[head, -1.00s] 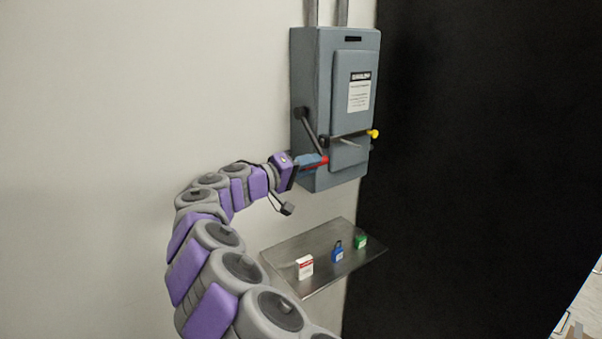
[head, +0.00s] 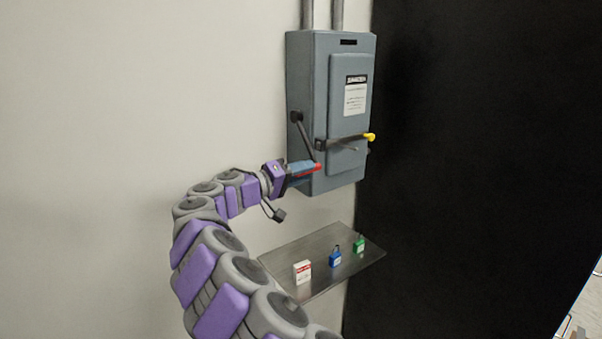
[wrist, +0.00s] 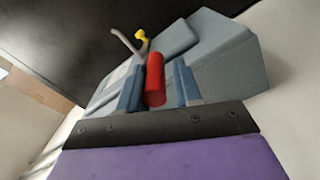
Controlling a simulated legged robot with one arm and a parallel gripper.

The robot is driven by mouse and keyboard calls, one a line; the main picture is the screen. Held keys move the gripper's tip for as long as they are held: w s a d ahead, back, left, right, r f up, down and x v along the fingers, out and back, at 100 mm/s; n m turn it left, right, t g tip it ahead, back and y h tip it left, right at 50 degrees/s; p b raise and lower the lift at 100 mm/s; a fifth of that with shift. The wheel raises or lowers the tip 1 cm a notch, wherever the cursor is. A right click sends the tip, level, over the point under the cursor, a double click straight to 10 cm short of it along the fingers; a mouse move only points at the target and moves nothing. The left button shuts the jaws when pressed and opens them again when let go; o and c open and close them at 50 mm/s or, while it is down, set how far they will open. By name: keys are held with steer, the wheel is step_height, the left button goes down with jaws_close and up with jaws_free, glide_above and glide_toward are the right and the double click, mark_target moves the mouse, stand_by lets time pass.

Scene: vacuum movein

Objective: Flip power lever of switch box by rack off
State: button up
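The grey switch box (head: 308,85) is fixed to the wall, with conduits at its top. Its power lever (head: 306,138) is a dark arm on the box's left side, slanting down and right from its pivot to a red handle (head: 317,168). My gripper (head: 304,170) is at this lower end. In the wrist view, the red handle (wrist: 155,80) stands between the two blue fingers of my gripper (wrist: 157,90). The fingers are apart, with a gap at the right finger; contact at the left finger is unclear.
A metal shelf (head: 325,277) below the box holds a red-and-white box (head: 302,272), a blue padlock (head: 335,258) and a green padlock (head: 359,245). A yellow knob (head: 370,137) sticks out at the box's right. A black panel (head: 470,150) stands to the right.

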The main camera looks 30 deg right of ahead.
steer(key=shift+o, duration=1.4)
steer(key=shift+w+d, duration=0.1)
steer(key=shift+d, duration=0.05)
steer(key=a+p, duration=0.2)
steer(key=a, duration=1.5)
steer(key=shift+s+a+p, duration=0.25)
steer(key=shift+s+p, duration=0.1)
